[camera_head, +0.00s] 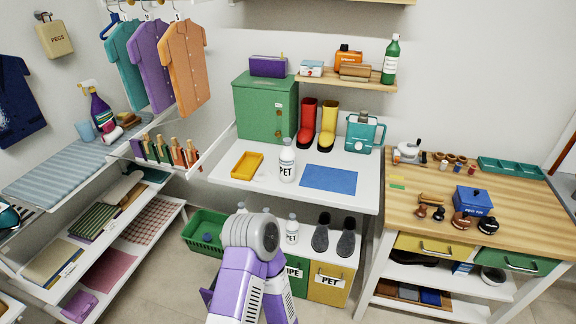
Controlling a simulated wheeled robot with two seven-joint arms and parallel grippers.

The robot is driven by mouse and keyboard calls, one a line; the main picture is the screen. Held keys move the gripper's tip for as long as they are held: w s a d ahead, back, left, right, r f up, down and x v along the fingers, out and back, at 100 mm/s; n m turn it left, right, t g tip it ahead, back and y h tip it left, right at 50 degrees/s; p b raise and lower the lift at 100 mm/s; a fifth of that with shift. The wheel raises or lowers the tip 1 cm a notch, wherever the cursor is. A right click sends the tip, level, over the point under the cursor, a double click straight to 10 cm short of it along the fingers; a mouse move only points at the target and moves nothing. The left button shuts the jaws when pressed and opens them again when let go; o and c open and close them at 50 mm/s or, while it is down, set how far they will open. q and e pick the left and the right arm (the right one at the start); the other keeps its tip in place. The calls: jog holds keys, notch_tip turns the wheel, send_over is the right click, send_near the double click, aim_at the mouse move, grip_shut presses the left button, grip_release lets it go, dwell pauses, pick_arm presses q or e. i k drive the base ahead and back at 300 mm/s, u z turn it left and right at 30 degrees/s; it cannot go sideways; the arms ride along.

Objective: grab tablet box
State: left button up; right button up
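No box in view carries a label I can read as a tablet box. A small white and teal box (312,68) with a red mark stands at the left of the wooden wall shelf; I cannot tell whether it is the tablet box. A purple box (268,66) lies on top of the green cabinet (265,108). A blue lidded box (473,200) with a white label stands on the wooden bench. Purple and grey links of my own arm rise from the bottom middle, but neither gripper's fingers show.
The white table (240,182) holds a yellow tray (247,165), a white PET bottle (287,160), a blue mat (328,178), red and yellow boots and a teal can. The wall shelf (345,82) also holds a green bottle (391,60). A green crate (205,232) stands below.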

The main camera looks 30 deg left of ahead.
aim_at(246, 167)
jog(key=z, duration=2.5)
jog(key=k, duration=2.45)
jog(key=u, duration=2.5)
jog(key=i, duration=0.25)
jog(key=u, duration=0.15)
